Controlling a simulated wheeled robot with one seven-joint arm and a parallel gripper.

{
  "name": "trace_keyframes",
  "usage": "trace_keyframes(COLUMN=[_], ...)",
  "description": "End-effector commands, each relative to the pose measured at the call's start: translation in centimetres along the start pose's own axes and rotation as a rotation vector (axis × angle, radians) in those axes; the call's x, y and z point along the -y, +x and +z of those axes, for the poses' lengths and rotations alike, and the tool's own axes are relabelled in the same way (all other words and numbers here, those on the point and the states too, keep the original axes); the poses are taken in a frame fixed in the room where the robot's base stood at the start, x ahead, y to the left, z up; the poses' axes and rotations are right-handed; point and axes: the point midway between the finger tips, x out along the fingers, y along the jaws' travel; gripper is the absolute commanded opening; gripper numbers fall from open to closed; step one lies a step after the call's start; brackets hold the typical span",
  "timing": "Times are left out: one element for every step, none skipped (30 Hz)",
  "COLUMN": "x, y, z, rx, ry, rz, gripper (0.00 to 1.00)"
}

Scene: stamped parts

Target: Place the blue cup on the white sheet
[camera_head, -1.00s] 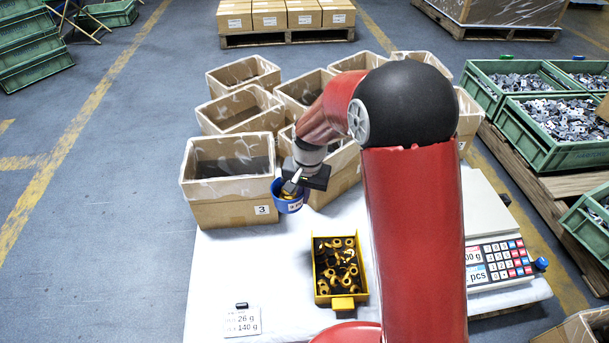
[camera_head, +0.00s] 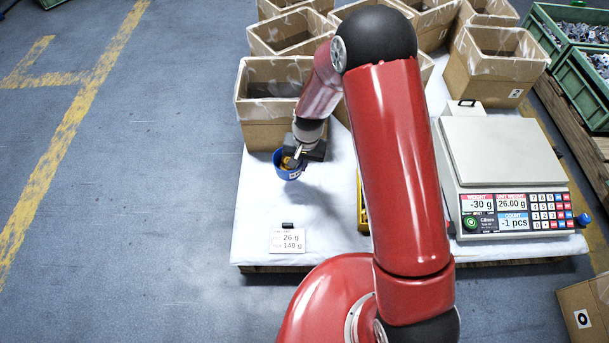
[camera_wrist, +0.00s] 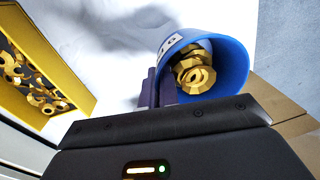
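The blue cup (camera_head: 287,172) holds several brass-coloured nut-like parts (camera_wrist: 195,72). My gripper (camera_wrist: 160,90) is shut on the wall of the blue cup, which also shows in the wrist view (camera_wrist: 232,66). The cup appears to be held above the white table covering (camera_head: 330,215), just in front of an open carton. I cannot tell its exact height. A small white card (camera_head: 288,241) marked 26 g and 140 g lies on the covering, in front of the cup in the head view.
A yellow bin of parts (camera_head: 363,205) is mostly hidden behind my arm; it shows at left in the wrist view (camera_wrist: 62,62). A scale (camera_head: 505,150) reading -30 g stands at right. Open cartons (camera_head: 268,135) line the back.

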Motion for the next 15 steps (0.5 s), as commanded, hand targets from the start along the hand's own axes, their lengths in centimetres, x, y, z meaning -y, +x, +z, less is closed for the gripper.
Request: trace_keyframes(x=[-0.1,-0.1,-0.2,-0.2,-0.2,-0.2,-0.3,-0.3,-0.3,-0.3,-0.4,-0.4,-0.5,-0.5,-0.6], y=[1.3,1.8,2.4,2.7,2.9,3.2,3.3,3.5,3.7,3.9,4.2,4.8,5.3,5.8,6.5], z=[0.0,0.0,0.0,0.0,-0.1,-0.1,-0.1,-0.1,-0.1,0.0,0.0,0.0,0.0,0.0,0.0], rx=[0.002,0.001,0.001,0.000,-0.001,-0.001,-0.001,-0.001,-0.001,0.000,0.000,0.001,0.002,0.001,0.001], ry=[0.000,0.000,0.000,0.000,0.000,0.000,0.000,-0.001,-0.001,-0.001,-0.001,0.000,0.000,0.000,0.000], rz=[0.000,0.000,0.000,0.000,-0.001,-0.001,-0.001,-0.001,-0.001,-0.001,0.000,0.000,0.000,0.000,0.000], gripper=[0.00,0.00,0.00,0.00,0.00,0.00,0.00,0.00,0.00,0.00,0.00,0.00,0.00,0.00,0.00])
